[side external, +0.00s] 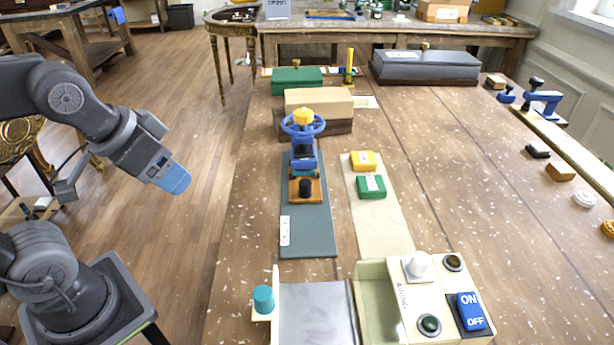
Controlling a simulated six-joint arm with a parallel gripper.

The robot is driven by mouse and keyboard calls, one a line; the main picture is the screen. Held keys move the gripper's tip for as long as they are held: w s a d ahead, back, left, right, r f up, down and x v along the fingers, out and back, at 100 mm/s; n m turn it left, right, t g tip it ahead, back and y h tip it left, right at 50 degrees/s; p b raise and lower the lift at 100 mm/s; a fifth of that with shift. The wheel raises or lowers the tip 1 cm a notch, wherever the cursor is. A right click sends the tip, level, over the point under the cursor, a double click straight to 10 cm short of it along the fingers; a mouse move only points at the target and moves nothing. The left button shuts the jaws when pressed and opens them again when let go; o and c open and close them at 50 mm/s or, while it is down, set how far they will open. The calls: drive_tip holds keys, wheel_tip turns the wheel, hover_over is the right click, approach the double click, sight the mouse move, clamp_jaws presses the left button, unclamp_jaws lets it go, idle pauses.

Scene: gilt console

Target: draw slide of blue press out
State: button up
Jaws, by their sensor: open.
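The blue press (303,152) stands upright on a long dark grey-green plate (310,235) near the table's left side. It has a blue handwheel (290,127) with a yellow top. An orange-brown wooden slide (317,193) with a black knob (305,187) lies at the front foot of the press, on the plate. Its rear end meets the press, and I cannot tell how much is inside. My gripper (173,178) hangs left of the table, well apart from the press, with its blue end pointing down and right. It is open and touches nothing; its fingers are hard to make out.
Yellow (363,161) and green (371,187) blocks sit on a pale board right of the press. Stacked wooden blocks (318,102) stand behind it. A switch box (440,300) and a teal-knobbed fixture (263,299) are at the front. The table's right middle is clear.

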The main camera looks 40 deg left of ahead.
drive_tip(key=shift+w+r, duration=0.2)
drive_tip(key=shift+c, duration=1.1)
drive_tip(key=w+d+r+g, duration=0.3)
drive_tip(key=w+r, duration=0.1)
drive_tip(key=w, duration=0.7)
drive_tip(key=g, duration=0.3)
hover_over(305, 183)
wheel_tip(305, 183, down, 4)
wheel_tip(305, 183, down, 13)
drive_tip(key=shift+w+r, duration=0.1)
drive_tip(key=shift+c, duration=0.3)
clamp_jaws()
